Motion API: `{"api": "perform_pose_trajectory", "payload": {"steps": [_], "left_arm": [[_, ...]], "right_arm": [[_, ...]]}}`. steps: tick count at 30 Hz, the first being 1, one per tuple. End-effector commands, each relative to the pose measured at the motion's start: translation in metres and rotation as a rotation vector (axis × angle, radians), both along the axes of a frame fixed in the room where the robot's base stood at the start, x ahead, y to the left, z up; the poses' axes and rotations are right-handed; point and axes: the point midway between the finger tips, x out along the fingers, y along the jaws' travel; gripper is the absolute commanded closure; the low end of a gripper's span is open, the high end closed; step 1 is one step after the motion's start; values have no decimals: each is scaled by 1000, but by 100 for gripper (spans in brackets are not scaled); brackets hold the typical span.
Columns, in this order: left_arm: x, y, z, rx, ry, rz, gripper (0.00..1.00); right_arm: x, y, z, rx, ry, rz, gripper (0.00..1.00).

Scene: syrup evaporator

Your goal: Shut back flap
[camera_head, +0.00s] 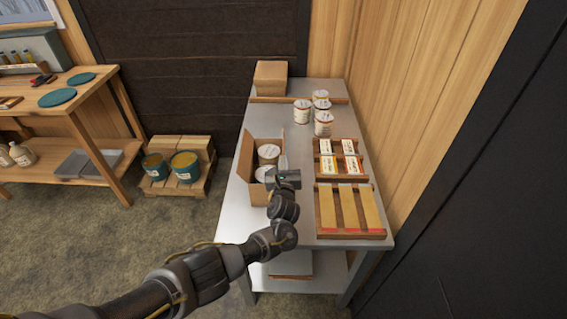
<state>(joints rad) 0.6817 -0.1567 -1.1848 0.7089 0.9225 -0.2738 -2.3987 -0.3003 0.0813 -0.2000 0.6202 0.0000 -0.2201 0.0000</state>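An open cardboard box (258,193) stands on the left side of the grey table (235,205). White-lidded cans (268,152) sit inside it. A tall flap (246,153) stands up along the box's left side. Another flap stands at the far end, partly behind the cans, and its exact angle is hard to tell. My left gripper (287,179) is at the box's right near side, close to the cans. Whether it touches the box cannot be told, and its finger opening is too small to make out. My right gripper is out of view.
A closed carton (270,77) stands at the table's far end. Several loose cans (323,122) stand right of the box. A rack with labels (338,160) and a wooden tray with yellow strips (348,212) lie along the right, near the wall.

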Motion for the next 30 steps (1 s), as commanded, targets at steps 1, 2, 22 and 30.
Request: {"api": "perform_pose_trajectory", "payload": {"steps": [1, 2, 22, 30], "left_arm": [[0, 0, 0, 0, 0, -1, 100], [0, 0, 0, 0, 0, -1, 94], [-26, -1, 1, -1, 1, -3, 75], [-79, -3, 0, -2, 2, -2, 75]], "right_arm": [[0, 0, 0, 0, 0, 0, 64], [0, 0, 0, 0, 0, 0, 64], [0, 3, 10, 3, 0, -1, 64], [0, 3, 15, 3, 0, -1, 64]]}}
